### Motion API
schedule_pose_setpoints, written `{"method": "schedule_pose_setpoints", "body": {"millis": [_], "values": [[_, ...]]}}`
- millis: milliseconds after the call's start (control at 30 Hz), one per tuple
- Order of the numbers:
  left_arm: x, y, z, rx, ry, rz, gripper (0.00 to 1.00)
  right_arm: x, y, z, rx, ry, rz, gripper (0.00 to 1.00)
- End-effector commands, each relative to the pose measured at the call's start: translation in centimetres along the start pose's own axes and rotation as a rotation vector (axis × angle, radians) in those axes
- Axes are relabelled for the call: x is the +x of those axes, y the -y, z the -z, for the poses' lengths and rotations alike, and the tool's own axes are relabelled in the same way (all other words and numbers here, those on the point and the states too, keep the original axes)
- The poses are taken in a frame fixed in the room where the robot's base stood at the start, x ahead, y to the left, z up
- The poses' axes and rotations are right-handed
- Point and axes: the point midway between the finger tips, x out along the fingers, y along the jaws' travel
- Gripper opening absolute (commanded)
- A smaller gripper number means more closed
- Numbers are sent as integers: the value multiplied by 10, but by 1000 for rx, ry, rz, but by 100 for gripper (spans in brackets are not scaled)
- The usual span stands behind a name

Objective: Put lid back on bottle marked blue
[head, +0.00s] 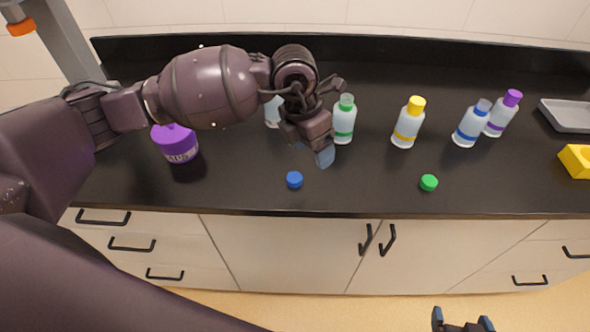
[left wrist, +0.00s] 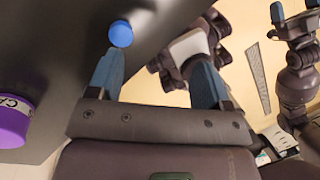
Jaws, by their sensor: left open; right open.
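The blue lid (head: 294,180) lies on the dark counter near its front edge. It also shows in the left wrist view (left wrist: 120,33), by the tip of one finger. My right gripper (head: 462,322) is open and empty at the bottom edge, in front of the counter.
A purple-capped bottle (head: 501,114) stands close by the blue-banded one. A yellow-capped bottle (head: 407,125), a green-banded bottle (head: 343,124) and a partly hidden bottle (head: 272,112) stand leftward. A green lid (head: 428,183), purple tub (head: 178,145), yellow block (head: 577,160) and grey tray (head: 568,117) are also there.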

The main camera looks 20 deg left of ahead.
Motion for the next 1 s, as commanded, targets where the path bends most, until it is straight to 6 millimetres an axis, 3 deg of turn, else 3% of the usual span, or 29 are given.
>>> {"method": "schedule_pose_setpoints", "body": {"millis": [100,233,767,1000], "values": [[-1,-18,9,-42,-53,-112,73,0,0,-1,0,1,0,92],[-4,-28,17,-81,-99,-178,73,0,0,-1,1,2,0,92],[-3,-30,21,-117,-122,-192,73,0,0,0,0,0,0,92],[20,-34,25,-119,-124,-190,73,2,0,5,-1,-8,1,92]]}}
